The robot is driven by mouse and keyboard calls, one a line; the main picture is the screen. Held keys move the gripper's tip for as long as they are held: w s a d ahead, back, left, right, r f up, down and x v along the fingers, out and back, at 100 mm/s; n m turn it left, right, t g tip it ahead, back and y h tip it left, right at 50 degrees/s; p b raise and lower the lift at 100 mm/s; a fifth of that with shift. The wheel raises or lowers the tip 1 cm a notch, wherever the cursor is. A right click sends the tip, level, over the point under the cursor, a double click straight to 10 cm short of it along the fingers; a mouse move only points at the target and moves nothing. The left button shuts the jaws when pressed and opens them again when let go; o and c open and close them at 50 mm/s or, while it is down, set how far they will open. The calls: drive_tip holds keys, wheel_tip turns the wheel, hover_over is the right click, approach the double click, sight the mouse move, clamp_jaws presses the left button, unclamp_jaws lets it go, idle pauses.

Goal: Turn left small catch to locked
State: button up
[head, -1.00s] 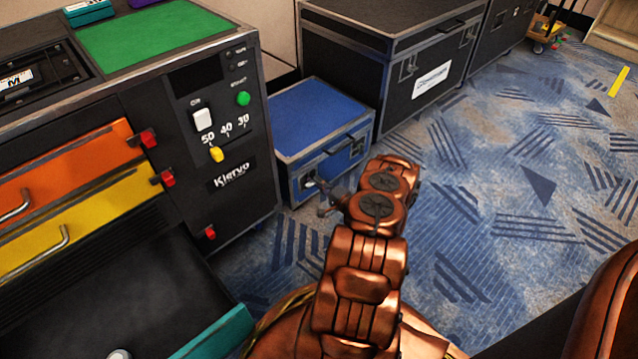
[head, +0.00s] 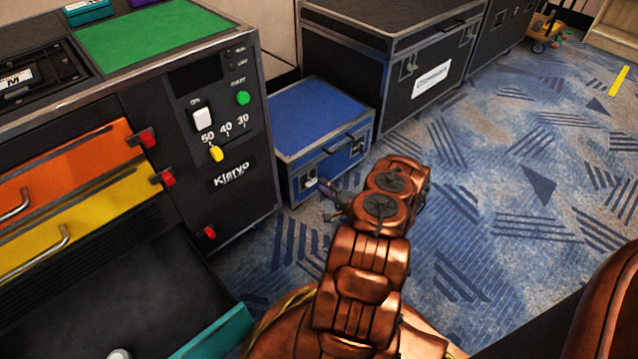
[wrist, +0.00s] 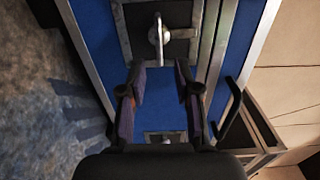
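The blue case (head: 317,118) stands on the floor beside the black console. Its left small catch (head: 310,182) is a pale metal piece on a dark plate at the front left. In the wrist view, turned on its side, this catch (wrist: 158,36) is at the top, with a thin lever along the picture's vertical. My gripper (wrist: 162,72) is open and empty, its two dark fingers pointing toward the catch with a visible gap between them. In the head view my gripper (head: 330,198) is small, just in front of the case. I cannot tell how far it is from the catch.
The right catch (head: 357,147) is on the same front and also shows low in the wrist view (wrist: 165,137). A black handle (wrist: 232,113) sticks out near the lid.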

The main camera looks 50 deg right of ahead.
drive_tip(key=s+a, duration=0.1)
drive_tip(key=s, duration=0.7)
drive_tip(key=shift+s, duration=0.35)
drive_tip(key=shift+a, duration=0.1)
